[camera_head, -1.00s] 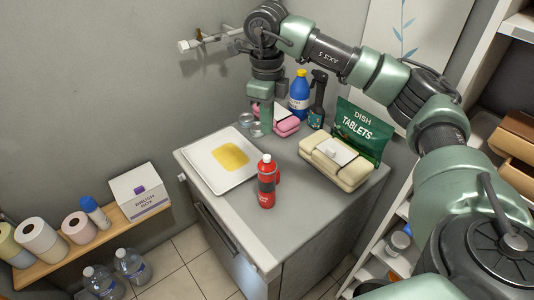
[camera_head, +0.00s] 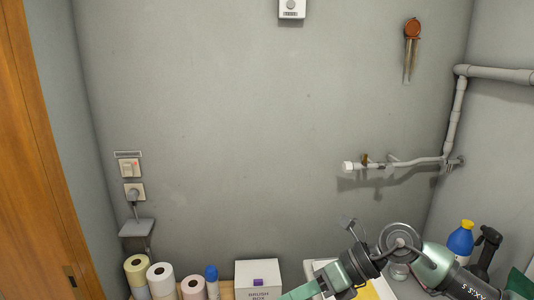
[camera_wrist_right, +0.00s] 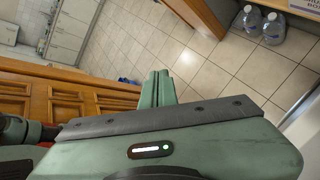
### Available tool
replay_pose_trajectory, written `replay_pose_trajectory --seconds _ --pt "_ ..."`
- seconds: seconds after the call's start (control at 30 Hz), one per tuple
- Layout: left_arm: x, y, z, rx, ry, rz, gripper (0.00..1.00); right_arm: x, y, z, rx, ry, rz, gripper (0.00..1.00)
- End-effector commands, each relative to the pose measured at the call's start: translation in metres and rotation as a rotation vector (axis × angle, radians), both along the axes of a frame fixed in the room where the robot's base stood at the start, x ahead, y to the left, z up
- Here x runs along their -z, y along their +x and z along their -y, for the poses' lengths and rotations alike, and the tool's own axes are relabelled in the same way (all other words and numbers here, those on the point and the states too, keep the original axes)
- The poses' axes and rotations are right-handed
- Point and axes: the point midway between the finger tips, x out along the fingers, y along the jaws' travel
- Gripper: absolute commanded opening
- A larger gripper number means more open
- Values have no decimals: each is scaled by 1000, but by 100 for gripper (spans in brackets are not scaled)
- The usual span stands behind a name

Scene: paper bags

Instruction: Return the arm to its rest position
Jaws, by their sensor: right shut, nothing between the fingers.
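My right arm (camera_head: 435,268) comes in at the bottom right of the head view and bends to the left, low in the picture. Its gripper (camera_head: 302,291) is a green piece pointing left in front of the white brush box, partly cut by the bottom edge. In the right wrist view the two green fingers (camera_wrist_right: 158,88) lie close together, shut and empty, over tiled floor. My left gripper is in neither view.
The brush box (camera_head: 258,282), paper rolls (camera_head: 160,278) and a blue-capped can (camera_head: 211,280) line the bottom. A blue bottle (camera_head: 460,243) and dark spray bottle (camera_head: 485,254) stand right. A pipe (camera_head: 400,162) juts from the wall. Wooden cabinets (camera_wrist_right: 65,95) and water bottles (camera_wrist_right: 272,28) border the floor.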

Motion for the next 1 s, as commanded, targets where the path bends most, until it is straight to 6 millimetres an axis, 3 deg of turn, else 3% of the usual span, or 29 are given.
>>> replay_pose_trajectory --seconds 0.03,0.1,0.17,0.27,0.37,0.47,0.57,0.63,0.8,0.93,0.97,1.0 --pt "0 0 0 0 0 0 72 -14 -14 -36 16 179 -39 0" --pt "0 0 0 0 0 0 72 -48 -22 -71 84 447 -105 0" --pt "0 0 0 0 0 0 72 -78 -22 -84 176 665 -178 0" --pt "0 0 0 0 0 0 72 -117 -6 -76 383 996 -331 0" --pt "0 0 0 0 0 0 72 -125 21 -38 656 1270 -512 0" --pt "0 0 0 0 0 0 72 -94 44 15 989 1475 -718 0" --pt "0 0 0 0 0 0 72 -36 47 66 1336 1585 -915 0" --pt "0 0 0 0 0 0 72 10 37 94 1563 1610 -1035 0" --pt "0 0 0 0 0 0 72 115 -24 137 2076 1540 -1299 0" --pt "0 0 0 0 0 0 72 167 -79 150 2367 1419 -1441 0" --pt "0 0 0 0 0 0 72 176 -90 152 -2405 -1382 1455 0" --pt "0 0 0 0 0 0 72 186 -105 153 -2396 -1302 1441 0"
